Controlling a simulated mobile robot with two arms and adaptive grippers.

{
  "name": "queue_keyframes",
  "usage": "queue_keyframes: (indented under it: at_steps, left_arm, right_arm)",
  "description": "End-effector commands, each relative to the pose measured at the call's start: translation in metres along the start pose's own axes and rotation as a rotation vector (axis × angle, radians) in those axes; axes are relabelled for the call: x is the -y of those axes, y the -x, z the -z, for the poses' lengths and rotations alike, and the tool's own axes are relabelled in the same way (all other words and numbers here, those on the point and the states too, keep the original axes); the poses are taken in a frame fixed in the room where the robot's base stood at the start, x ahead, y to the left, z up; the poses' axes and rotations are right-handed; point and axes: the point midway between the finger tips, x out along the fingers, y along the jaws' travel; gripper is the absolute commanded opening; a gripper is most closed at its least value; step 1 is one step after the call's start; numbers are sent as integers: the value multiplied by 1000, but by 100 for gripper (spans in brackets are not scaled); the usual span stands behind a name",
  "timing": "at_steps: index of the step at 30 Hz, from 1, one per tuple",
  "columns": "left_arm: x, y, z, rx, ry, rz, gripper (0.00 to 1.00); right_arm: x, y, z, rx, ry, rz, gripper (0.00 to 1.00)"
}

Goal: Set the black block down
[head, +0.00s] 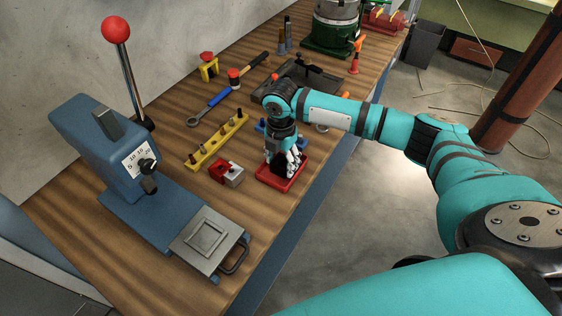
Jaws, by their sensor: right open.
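My right gripper (289,168) is pointing down, open, low over a small red tray (283,185) near the bench's front edge. The black block cannot be made out clearly; dark shapes show around the fingertips, and the gripper hides most of the tray's inside. My left gripper is not in view.
A red and grey block (226,172) lies just left of the tray. A yellow rack (217,142) with several pegs stands behind it. A blue press (122,160) with a red-knobbed lever fills the left.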

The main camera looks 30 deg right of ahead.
Motion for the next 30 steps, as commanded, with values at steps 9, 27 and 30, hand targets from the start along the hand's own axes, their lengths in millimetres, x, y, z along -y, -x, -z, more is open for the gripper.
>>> queue_keyframes:
  at_steps: [9, 27, 30]
  left_arm:
    - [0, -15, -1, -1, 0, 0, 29]
    - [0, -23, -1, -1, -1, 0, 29]
    - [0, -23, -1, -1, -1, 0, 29]
  right_arm:
    - [-2, 61, -1, 2, 0, -7, 57]
    - [0, 117, 0, -1, -1, -1, 57]
    - [0, 117, 0, -1, -1, -1, 57]
